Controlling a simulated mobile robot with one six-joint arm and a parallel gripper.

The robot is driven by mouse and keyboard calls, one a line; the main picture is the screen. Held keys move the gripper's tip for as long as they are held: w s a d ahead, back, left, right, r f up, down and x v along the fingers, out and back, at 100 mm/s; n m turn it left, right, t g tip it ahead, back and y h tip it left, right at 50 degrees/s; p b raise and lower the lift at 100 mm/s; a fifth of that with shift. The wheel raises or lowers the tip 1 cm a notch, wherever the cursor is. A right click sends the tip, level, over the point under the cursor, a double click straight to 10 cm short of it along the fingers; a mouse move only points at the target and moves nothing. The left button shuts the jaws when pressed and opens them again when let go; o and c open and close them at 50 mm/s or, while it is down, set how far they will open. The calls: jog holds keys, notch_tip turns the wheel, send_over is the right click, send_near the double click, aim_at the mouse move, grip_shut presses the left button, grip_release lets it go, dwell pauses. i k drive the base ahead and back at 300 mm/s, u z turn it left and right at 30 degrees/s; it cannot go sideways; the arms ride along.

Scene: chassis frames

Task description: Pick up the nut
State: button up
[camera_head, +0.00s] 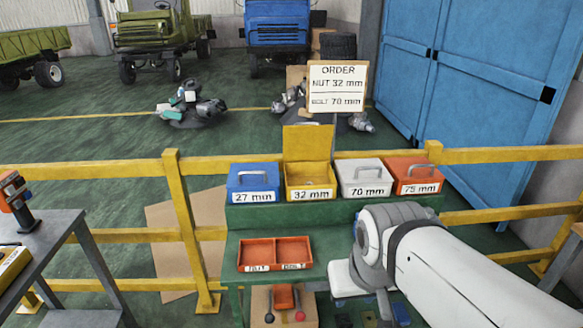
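The order sign (337,88) reads "NUT 32 mm" and "BOLT 70 mm". A yellow box (310,183) labelled 32 mm stands on the green shelf with its lid (308,143) raised. I cannot make out a single nut inside it. An orange two-part tray (274,254) sits on the lower green surface, its left part labelled NUT and its right part BOLT; both look empty. My white and grey arm comes in from the lower right, bent over the right side of the bench. My gripper cannot be made out; the arm hides that area.
A yellow railing (100,164) runs behind. A grey table (42,238) with tools stands left.

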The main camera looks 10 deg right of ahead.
aim_at(321, 174)
jog(key=i, duration=1.05)
jog(key=z, duration=0.05)
